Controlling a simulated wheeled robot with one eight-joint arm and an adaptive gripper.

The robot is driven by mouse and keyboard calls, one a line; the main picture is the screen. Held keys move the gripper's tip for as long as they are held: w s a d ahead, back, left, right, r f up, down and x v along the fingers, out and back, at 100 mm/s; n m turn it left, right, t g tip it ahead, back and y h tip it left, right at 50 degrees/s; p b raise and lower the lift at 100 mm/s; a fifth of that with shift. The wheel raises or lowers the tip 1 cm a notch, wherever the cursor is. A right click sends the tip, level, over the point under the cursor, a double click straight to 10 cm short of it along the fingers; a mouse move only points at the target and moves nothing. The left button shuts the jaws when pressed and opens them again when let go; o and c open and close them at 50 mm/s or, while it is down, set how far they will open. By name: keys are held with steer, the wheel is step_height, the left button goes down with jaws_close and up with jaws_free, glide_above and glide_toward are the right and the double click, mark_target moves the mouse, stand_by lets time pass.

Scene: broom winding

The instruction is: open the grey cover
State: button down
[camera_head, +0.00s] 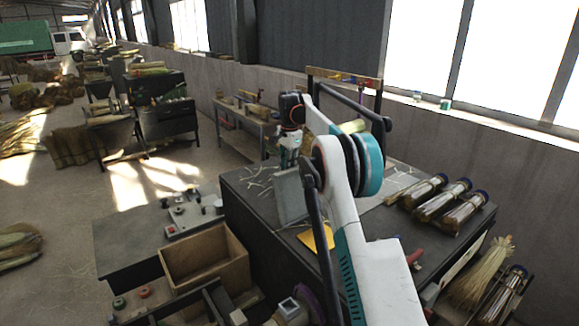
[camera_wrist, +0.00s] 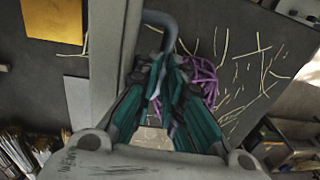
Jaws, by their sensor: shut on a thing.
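The grey cover (camera_head: 290,196) is a flat panel standing tilted up from the dark bench top in the head view. In the wrist view the cover (camera_wrist: 103,60) shows nearly edge-on as a pale grey strip. A bent grey handle (camera_wrist: 168,24) sticks out from its side. My gripper (camera_wrist: 165,72) has its teal fingers closed together at the lower end of this handle, and the fingers hide the gripped part. In the head view my gripper (camera_head: 289,158) is small and sits just above the cover's upper edge.
Purple strands (camera_wrist: 203,80) and loose straw lie beside the gripper. The bench (camera_head: 383,222) carries a yellow sheet (camera_head: 316,238) and several bundled cylinders (camera_head: 443,202) at right. A wooden box (camera_head: 205,260) stands lower left. Open floor lies farther left.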

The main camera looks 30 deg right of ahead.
steer(key=shift+s+a+f, duration=0.1)
steer(key=shift+a+f, duration=0.1)
steer(key=shift+f, duration=0.7)
steer(key=c, duration=1.7)
jaws_free()
steer(key=shift+o, duration=0.2)
step_height(320, 180, up, 14)
steer(key=shift+s+d+f, duration=0.2)
steer(key=shift+s, duration=0.2)
steer(key=shift+a, duration=0.15)
